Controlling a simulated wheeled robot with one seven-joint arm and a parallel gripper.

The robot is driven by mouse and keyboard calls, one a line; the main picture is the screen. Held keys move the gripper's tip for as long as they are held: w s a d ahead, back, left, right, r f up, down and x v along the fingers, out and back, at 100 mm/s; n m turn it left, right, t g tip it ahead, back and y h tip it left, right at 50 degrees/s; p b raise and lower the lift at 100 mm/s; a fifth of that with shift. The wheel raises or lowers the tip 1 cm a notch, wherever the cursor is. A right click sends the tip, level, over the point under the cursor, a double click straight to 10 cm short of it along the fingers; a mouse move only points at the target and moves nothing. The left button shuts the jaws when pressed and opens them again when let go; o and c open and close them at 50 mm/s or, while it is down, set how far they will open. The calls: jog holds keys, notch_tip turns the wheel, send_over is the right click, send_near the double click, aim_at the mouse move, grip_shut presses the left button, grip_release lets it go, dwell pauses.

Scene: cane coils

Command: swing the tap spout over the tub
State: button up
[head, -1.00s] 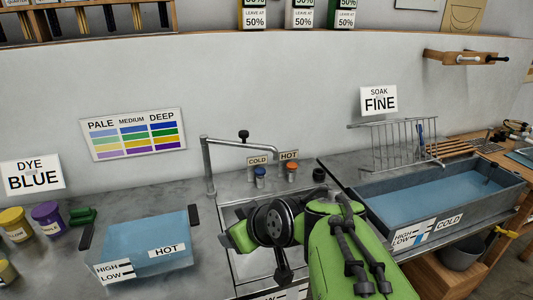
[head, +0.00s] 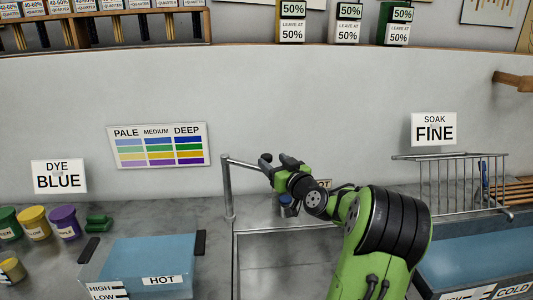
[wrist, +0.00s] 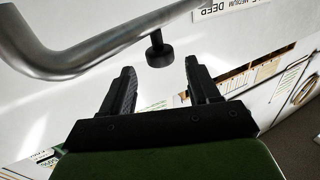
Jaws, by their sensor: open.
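The metal tap (head: 228,190) stands behind the sink. Its spout (head: 240,162) points right over the sink, its far part hidden behind my gripper (head: 278,161). In the wrist view, the spout (wrist: 75,62) crosses the upper left, and a black knob (wrist: 159,54) hangs in the gap ahead of my gripper (wrist: 160,70). My gripper is open and empty, with nothing between its fingers. The clear tub of blue water (head: 150,262), marked HOT, stands left of the sink.
The sink (head: 285,262) lies between the tub and the blue soaking trough (head: 480,258) at right. Dye pots (head: 34,222) stand at far left. A wire rack (head: 460,185) stands behind the trough.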

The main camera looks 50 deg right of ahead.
aim_at(269, 158)
jog(key=x, duration=0.5)
jog(key=shift+p, duration=0.3)
jog(key=shift+c, duration=0.4)
grip_shut()
